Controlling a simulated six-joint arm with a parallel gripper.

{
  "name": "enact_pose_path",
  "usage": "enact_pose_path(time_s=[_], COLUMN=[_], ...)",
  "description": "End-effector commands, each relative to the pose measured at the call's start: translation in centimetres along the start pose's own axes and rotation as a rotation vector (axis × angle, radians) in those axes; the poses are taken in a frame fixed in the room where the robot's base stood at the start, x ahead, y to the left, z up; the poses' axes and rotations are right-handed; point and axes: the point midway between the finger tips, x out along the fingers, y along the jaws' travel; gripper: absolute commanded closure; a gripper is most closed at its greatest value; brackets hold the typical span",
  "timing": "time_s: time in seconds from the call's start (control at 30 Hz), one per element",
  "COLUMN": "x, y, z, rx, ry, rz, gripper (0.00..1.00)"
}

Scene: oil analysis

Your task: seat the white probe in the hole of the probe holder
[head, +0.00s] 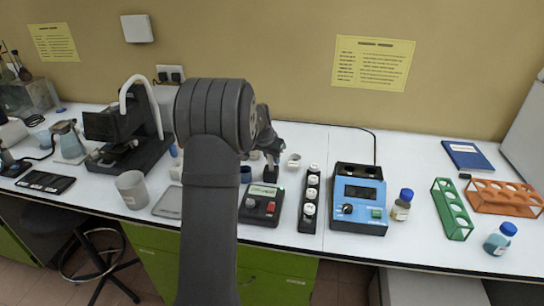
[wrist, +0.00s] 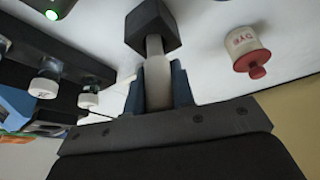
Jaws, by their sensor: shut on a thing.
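My gripper (wrist: 158,85) is shut on the white probe (wrist: 157,78), with its two dark blue fingers on either side of it. In the head view my gripper (head: 271,152) is small and partly hidden by my arm. The probe's far end meets a black block (wrist: 150,25), which looks like the probe holder. The block also shows in the head view (head: 270,174), just below my gripper. The probe looks roughly in line with the block. The hole and the probe's tip are hidden, so I cannot tell how deep the tip sits.
A white bottle with a red cap (wrist: 246,50) stands close beside the block. A black rack of white-capped vials (head: 310,200), a control box (head: 262,204) and a blue instrument (head: 358,200) stand nearby. A grey cup (head: 132,190) is at the left.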

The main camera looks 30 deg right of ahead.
Motion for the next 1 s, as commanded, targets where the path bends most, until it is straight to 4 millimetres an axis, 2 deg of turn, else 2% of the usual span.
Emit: enact_pose_path(time_s=[0.23, 0.27, 0.37, 0.57, 0.67, 1.0], x=[0.0, 0.0, 0.0, 0.0, 0.0, -0.25], y=[0.0, 0.0, 0.0, 0.0, 0.01, 0.0], z=[0.01, 0.01, 0.01, 0.01, 0.02, -0.1], rx=[0.0, 0.0, 0.0, 0.0, 0.0, 0.0], ry=[0.0, 0.0, 0.0, 0.0, -0.001, 0.0], rz=[0.0, 0.0, 0.0, 0.0, 0.0, 0.0], gripper=[1.0, 0.73, 0.54, 0.52, 0.37, 0.37])
